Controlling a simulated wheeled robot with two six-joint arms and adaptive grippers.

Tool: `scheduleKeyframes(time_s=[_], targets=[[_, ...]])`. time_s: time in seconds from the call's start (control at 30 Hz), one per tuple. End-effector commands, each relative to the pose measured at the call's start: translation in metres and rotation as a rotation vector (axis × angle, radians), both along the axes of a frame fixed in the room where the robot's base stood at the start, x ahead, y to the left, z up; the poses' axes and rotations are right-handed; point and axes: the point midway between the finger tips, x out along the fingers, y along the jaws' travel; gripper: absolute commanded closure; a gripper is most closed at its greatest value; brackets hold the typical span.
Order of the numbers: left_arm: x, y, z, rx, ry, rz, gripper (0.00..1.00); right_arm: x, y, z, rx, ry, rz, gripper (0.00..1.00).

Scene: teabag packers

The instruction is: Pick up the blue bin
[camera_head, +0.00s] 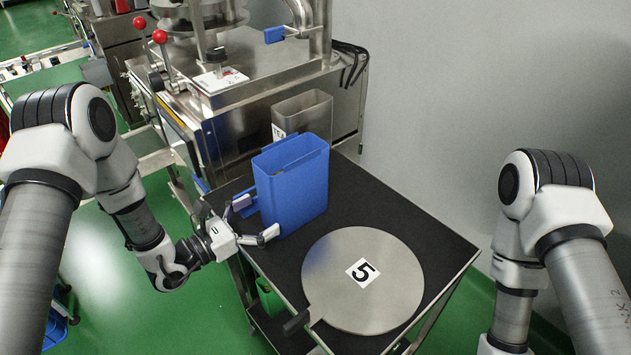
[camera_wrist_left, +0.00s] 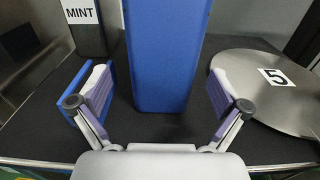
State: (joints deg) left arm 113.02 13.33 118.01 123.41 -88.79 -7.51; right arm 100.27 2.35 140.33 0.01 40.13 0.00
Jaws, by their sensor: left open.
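The tall blue bin (camera_head: 292,190) stands upright on the black top of a small table. My left gripper (camera_head: 260,218) is at table height beside the bin's left side, its fingers spread toward it. In the left wrist view the blue bin (camera_wrist_left: 166,55) stands ahead, between the two open fingers (camera_wrist_left: 160,105), with gaps on both sides. Nothing is held. The bin's inside is mostly hidden. My right arm is at the right, but its gripper is out of view.
A round metal lid (camera_head: 362,280) marked 5 lies right of the bin. A metal container (camera_head: 303,113) stands behind; its label reads MINT in the left wrist view (camera_wrist_left: 82,12). A small blue piece (camera_wrist_left: 70,125) is beside the left-hand finger. A steel machine (camera_head: 255,75) stands behind.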

Motion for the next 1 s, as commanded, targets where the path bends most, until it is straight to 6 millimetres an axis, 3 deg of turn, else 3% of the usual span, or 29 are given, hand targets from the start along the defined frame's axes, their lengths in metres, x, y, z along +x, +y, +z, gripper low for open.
scheduleKeyframes(time_s=[0.4,0.7,0.93,1.0], targets=[[0.043,-0.048,0.005,0.003,0.000,-0.006,0.00,0.000,0.000,0.025,0.000,0.001,0.001,0.60],[0.051,-0.055,0.002,-0.001,0.001,-0.003,0.00,0.000,0.000,0.025,0.000,0.001,0.001,0.60],[0.051,-0.055,0.002,0.000,0.001,-0.003,0.81,0.000,0.000,0.025,0.000,0.001,0.001,0.60],[0.051,-0.055,0.002,0.000,0.001,-0.003,0.87,0.000,0.000,0.025,0.000,0.001,0.001,0.60]])
